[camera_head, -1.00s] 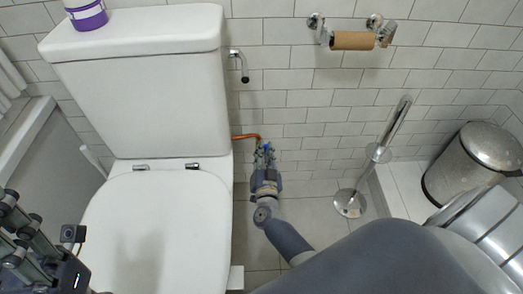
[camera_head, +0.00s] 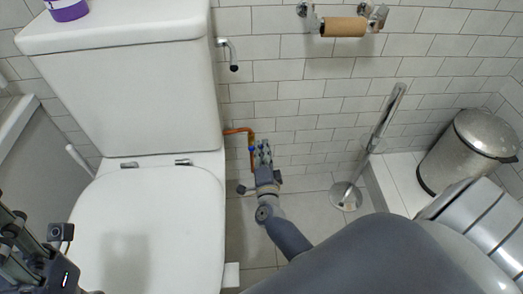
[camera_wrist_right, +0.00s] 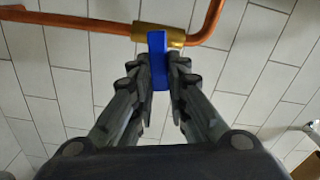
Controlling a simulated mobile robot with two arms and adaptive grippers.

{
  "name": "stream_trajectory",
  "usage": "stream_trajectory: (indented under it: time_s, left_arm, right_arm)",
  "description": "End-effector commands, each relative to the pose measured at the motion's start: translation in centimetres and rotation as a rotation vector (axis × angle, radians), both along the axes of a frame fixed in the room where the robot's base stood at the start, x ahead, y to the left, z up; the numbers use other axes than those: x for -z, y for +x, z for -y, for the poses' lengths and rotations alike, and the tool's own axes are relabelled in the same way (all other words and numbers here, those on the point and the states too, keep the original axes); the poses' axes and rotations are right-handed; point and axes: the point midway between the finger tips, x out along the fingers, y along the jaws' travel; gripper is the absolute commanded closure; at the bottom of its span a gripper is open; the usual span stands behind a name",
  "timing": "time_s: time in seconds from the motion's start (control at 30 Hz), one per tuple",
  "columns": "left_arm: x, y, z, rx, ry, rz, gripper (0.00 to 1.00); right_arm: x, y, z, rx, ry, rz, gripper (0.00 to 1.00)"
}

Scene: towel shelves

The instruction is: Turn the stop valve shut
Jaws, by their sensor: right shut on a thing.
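The stop valve has a brass body (camera_wrist_right: 172,37) on a copper pipe (camera_wrist_right: 80,21) and a blue handle (camera_wrist_right: 158,62). In the right wrist view the handle points crosswise to the brass body. In the head view the valve (camera_head: 251,150) is small, low on the wall beside the toilet. My right gripper (camera_head: 264,150) is beside it; in the wrist view its fingers (camera_wrist_right: 158,85) are shut on the blue handle from both sides. My left gripper (camera_head: 18,245) is at the lower left edge of the head view, partly cut off, away from the valve.
The white toilet (camera_head: 150,225) stands left of the valve. A toilet brush stand (camera_head: 346,196) and a metal bin (camera_head: 465,150) are to the right. A paper roll holder (camera_head: 343,26) is on the tiled wall above. Some floor around my right arm is clear.

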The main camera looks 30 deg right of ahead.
Motion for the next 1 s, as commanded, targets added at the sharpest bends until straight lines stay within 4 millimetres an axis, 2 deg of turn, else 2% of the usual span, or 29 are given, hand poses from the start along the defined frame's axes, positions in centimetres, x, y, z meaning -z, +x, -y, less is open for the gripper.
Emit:
stream_trajectory:
  time_s: [0.03,0.4,1.0]
  left_arm:
    - [-0.1,-0.1,0.0,0.000,-0.001,0.016,0.60]
    - [-1.1,0.0,-0.1,-0.005,-0.009,0.060,0.60]
    - [-1.3,0.1,0.0,-0.004,-0.003,0.068,0.60]
  right_arm:
    - [0.6,-0.1,-0.1,-0.003,0.034,0.011,1.00]
    - [1.1,-0.2,-0.1,-0.002,0.197,0.088,1.00]
    - [1.2,-0.2,-0.1,-0.002,0.236,0.106,1.00]
